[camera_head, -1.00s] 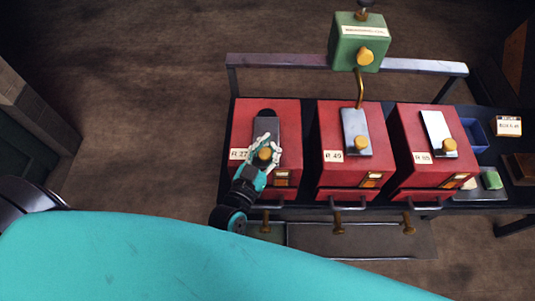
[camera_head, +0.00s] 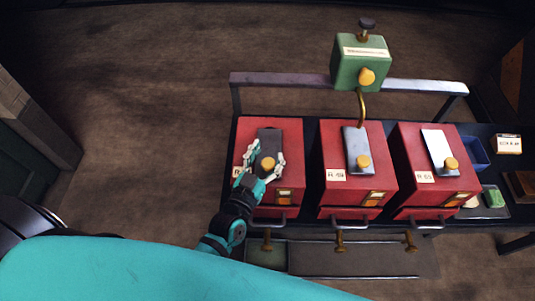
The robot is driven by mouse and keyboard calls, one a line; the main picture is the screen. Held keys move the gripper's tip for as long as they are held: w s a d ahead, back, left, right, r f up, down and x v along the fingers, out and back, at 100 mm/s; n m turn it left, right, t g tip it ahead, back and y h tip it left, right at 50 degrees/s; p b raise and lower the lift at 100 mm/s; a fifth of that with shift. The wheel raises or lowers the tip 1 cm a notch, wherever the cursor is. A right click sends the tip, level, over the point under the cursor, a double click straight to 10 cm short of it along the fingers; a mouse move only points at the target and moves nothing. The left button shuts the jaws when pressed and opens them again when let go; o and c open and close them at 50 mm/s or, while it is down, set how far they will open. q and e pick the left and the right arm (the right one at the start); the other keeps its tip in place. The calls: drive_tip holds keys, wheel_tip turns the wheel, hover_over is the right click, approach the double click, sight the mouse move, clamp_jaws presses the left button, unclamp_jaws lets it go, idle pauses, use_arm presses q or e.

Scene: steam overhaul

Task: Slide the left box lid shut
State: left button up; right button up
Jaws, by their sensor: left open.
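The left red box (camera_head: 286,142) stands at the left of a row of three on the dark bench. Its dark grey sliding lid (camera_head: 269,138) lies on top and bears a yellow-orange knob (camera_head: 268,164). No dark opening shows at the lid's far end. My left gripper (camera_head: 266,166) is open, with its pale fingers spread on both sides of the knob. I cannot tell whether they touch it. The gripper hides part of the box's label. My right gripper is not in view.
Two more red boxes, the middle one (camera_head: 330,154) and the right one (camera_head: 409,160), have lighter metal lids with knobs. A green box (camera_head: 358,59) with a brass pipe stands above the rail (camera_head: 290,79). A blue tray (camera_head: 474,152) is at right. Floor at left is clear.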

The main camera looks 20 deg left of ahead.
use_arm(q)
drive_tip(key=shift+d, duration=0.1)
drive_tip(key=shift+s, duration=0.4)
drive_tip(key=s+a, duration=0.1)
drive_tip(key=s, duration=1)
drive_tip(key=shift+a, duration=0.25)
drive_tip(key=shift+s, duration=0.1)
drive_tip(key=shift+c, duration=0.4)
